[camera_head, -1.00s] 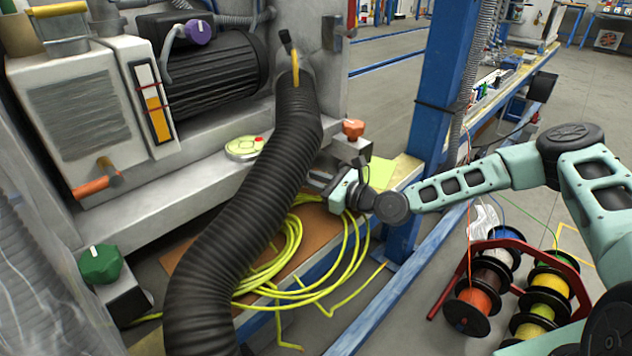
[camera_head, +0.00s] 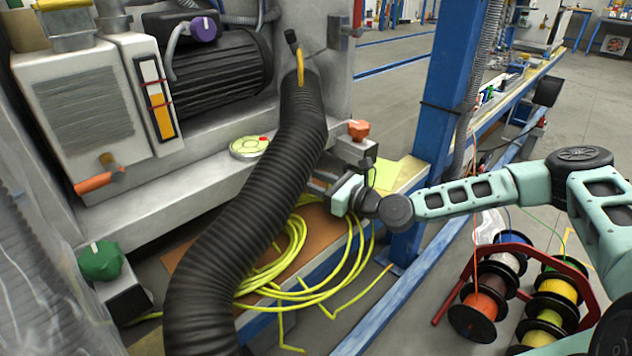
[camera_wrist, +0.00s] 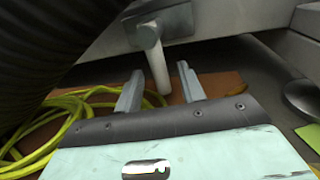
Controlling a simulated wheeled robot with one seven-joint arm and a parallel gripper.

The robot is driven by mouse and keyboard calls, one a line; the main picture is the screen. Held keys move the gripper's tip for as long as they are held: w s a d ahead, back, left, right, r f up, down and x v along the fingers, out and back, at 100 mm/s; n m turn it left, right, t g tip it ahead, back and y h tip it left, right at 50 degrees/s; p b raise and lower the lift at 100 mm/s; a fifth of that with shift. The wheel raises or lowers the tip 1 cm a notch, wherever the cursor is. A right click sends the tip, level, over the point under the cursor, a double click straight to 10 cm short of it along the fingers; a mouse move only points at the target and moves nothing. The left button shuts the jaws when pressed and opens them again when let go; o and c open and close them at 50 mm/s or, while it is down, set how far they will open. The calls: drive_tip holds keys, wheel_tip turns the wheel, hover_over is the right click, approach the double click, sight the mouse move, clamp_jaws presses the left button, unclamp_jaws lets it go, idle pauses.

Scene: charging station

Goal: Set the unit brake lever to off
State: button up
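A pale grey lever (camera_wrist: 158,68) hangs from a grey block (camera_wrist: 168,25) in the wrist view. It is a short round bar on a round pivot, tilted slightly from vertical. No label on it is readable, so I cannot confirm that it is the unit brake lever. My gripper (camera_wrist: 159,82) is open, with one finger on each side of the lever's lower end. I see a gap on both sides, and no clear contact. In the head view my gripper (camera_head: 326,184) is low beside the machine, below the orange knob, its fingers hard to make out. The lever is not clear there.
A thick black hose (camera_head: 255,215) runs close left of my gripper. An orange knob (camera_head: 359,130) sits just above. Yellow cable coils (camera_head: 290,260) lie below on a brown board. A blue post (camera_head: 440,100) stands right, with cable reels (camera_head: 495,290) on the floor.

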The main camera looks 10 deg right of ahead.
drive_tip(key=p+v, duration=0.1)
drive_tip(key=v, duration=1.6)
drive_tip(key=shift+s, duration=0.2)
drive_tip(key=shift+d+r, duration=0.1)
drive_tip(key=shift+d, duration=0.05)
